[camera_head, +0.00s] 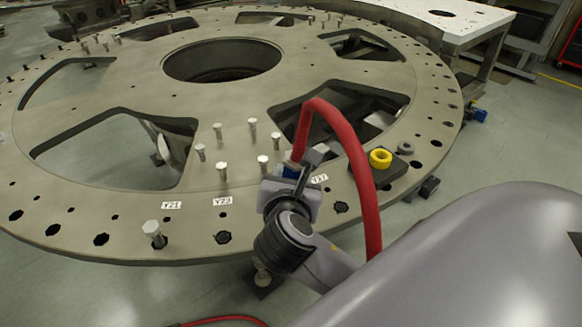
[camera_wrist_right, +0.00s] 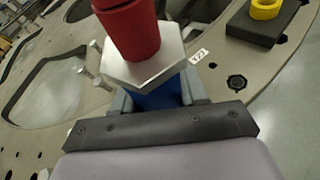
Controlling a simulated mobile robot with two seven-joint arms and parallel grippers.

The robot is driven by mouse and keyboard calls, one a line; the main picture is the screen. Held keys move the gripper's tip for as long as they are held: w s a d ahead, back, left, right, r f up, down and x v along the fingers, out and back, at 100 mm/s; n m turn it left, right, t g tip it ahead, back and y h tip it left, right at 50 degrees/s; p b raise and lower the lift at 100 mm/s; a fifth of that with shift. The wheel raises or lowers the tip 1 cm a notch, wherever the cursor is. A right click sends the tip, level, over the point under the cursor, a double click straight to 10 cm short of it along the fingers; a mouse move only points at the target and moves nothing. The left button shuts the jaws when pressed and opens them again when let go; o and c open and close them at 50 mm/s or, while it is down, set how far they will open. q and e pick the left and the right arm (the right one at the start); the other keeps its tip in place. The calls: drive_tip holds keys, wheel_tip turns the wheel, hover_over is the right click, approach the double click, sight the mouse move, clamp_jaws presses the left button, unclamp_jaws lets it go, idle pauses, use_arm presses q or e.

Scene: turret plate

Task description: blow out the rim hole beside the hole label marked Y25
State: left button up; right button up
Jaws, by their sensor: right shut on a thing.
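My right gripper (camera_head: 291,180) is shut on a blue air nozzle (camera_head: 290,171), which is fitted to a thick red hose (camera_head: 345,140). In the right wrist view the nozzle (camera_wrist_right: 155,98) sits between the fingers, with a metal hex fitting (camera_wrist_right: 143,66) above it. The gripper is over the front rim of the turret plate (camera_head: 120,215). Labels Y21 (camera_head: 172,205) and Y23 (camera_head: 222,201) show left of it, and one that looks like Y27 (camera_head: 320,178) right of it. I see no Y25 label; the gripper and wrist cover the rim between Y23 and Y27. The nozzle tip is hidden. My left gripper is not in view.
Several upright bolts (camera_head: 222,172) stand left of my gripper. One bolt (camera_head: 153,232) stands at the rim below Y21. Open rim holes show below Y23 (camera_head: 223,238) and Y27 (camera_head: 340,207). A yellow ring (camera_head: 380,158) sits on a dark block (camera_head: 388,174) to the right.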

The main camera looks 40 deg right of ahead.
wheel_tip(320, 180, down, 3)
drive_tip(key=b, duration=0.4)
drive_tip(key=shift+f, duration=0.2)
drive_tip(key=shift+f+p, duration=0.3)
drive_tip(key=shift+f, duration=1.2)
drive_tip(key=shift+s+f, duration=0.1)
drive_tip(key=shift+f, duration=0.8)
idle(0.8)
wheel_tip(320, 180, up, 4)
drive_tip(key=p, duration=0.4)
drive_tip(key=shift+f, duration=0.25)
wheel_tip(320, 180, up, 2)
drive_tip(key=shift+r+p, duration=0.1)
drive_tip(key=shift+p, duration=0.3)
drive_tip(key=shift+r, duration=1.35)
